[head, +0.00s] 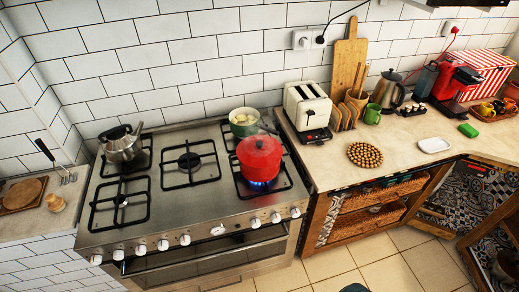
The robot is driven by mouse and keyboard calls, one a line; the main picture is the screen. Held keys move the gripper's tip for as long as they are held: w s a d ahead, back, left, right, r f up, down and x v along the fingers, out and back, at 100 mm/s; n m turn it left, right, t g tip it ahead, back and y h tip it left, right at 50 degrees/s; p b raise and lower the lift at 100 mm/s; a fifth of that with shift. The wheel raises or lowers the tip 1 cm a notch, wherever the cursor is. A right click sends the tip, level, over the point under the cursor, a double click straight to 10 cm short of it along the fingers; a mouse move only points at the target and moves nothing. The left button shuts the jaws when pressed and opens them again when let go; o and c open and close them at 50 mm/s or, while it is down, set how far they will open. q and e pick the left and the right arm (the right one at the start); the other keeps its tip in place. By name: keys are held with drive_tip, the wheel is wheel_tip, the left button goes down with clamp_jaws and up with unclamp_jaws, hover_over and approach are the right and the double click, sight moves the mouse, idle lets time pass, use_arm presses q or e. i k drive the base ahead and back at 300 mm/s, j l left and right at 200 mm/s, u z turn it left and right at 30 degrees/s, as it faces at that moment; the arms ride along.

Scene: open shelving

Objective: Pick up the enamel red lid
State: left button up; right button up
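The enamel red lid (259,147) sits on top of a red pot (260,172). The pot stands on the front right burner of the steel gas stove (180,212), with a blue flame showing under it. The lid looks closed on the pot, and its exact edge is hard to make out against the pot's same red. Neither of my grippers can be made out in the head view. A small dark shape cut off at the bottom edge is too little to identify.
A green pot (243,121) with food and utensils stands close behind the red pot. A kettle (121,145) is on the back left burner. A toaster (306,106) stands on the right counter (325,168), near a round trivet (365,155). The other burners are empty.

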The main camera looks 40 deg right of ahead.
sight(274, 158)
drive_tip(key=i+j+z, duration=0.1)
drive_tip(key=z, duration=0.3)
drive_tip(key=i+j+z, duration=0.2)
drive_tip(key=z, duration=0.2)
drive_tip(key=i, duration=0.05)
